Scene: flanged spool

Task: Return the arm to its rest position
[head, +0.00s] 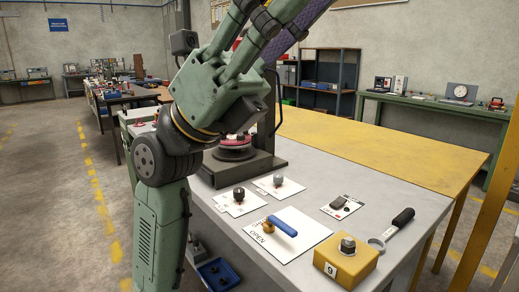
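My arm rises from the bottom left of the head view and bends upward. My gripper (226,78) points up at the top centre. Its green body and the lower parts of its fingers show, with a purple textured part beside them. The fingertips are cut off by the top edge, so I cannot tell whether they are open or shut, or whether they hold anything. The gripper body and arm hide part of a dark stand (258,163) behind them. A round red and black part (236,147) sits on this stand.
The grey bench (310,175) carries a blue-handled valve (283,226) on a card marked OPEN, a yellow block (345,262) with a knob, small knobs on cards, and a black-handled tool (400,222). A yellow table (390,140) stands behind. Open floor (50,200) lies left.

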